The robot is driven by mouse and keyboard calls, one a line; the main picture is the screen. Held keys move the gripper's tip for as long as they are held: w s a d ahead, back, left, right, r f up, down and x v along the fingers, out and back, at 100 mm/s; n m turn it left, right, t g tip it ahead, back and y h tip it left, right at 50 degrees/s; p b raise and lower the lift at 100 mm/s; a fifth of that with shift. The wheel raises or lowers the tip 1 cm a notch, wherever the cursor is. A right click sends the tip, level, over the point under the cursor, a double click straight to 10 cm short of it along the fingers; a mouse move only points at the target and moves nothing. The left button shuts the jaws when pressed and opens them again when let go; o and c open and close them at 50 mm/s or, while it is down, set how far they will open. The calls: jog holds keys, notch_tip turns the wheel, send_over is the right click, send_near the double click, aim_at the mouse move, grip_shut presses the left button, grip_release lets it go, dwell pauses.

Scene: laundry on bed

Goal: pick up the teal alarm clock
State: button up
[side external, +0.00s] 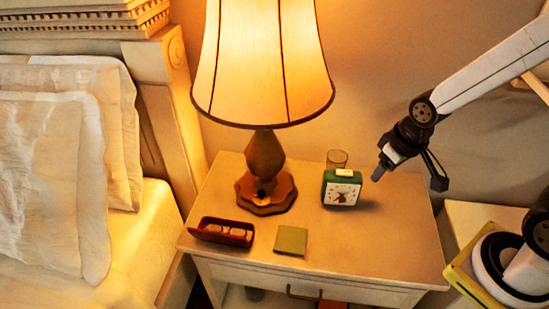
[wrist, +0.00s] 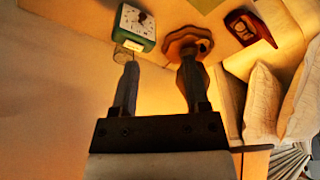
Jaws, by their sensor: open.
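The teal alarm clock (side external: 342,189) stands upright on the nightstand, its white face toward the front, to the right of the lamp. In the wrist view the clock (wrist: 135,27) is near the top, beyond the tip of the left finger. My gripper (side external: 408,180) is open and empty, above the nightstand's right side, to the right of the clock and apart from it. In the wrist view the fingers of my gripper (wrist: 160,85) are spread wide with nothing between them.
A clear glass (side external: 337,158) stands just behind the clock. The lit lamp (side external: 265,165), an open red case (side external: 222,232) and a green square (side external: 291,240) share the nightstand (side external: 375,250). The bed (side external: 150,250) is at left. The nightstand's front right is clear.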

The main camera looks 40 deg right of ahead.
jog(key=o, duration=0.6)
jog(key=shift+c, duration=0.2)
jog(key=shift+w, duration=0.1)
jog(key=n+g, duration=0.2)
jog(key=n, duration=0.8)
send_over(345, 171)
jog(key=f, duration=1.3)
jog(key=shift+s+a, duration=0.2)
jog(key=shift+w+d+f+g, duration=0.2)
jog(key=shift+d+f+g, duration=0.1)
jog(key=shift+f, duration=0.15)
jog(key=shift+a+f, duration=0.1)
jog(key=shift+f, duration=1.2)
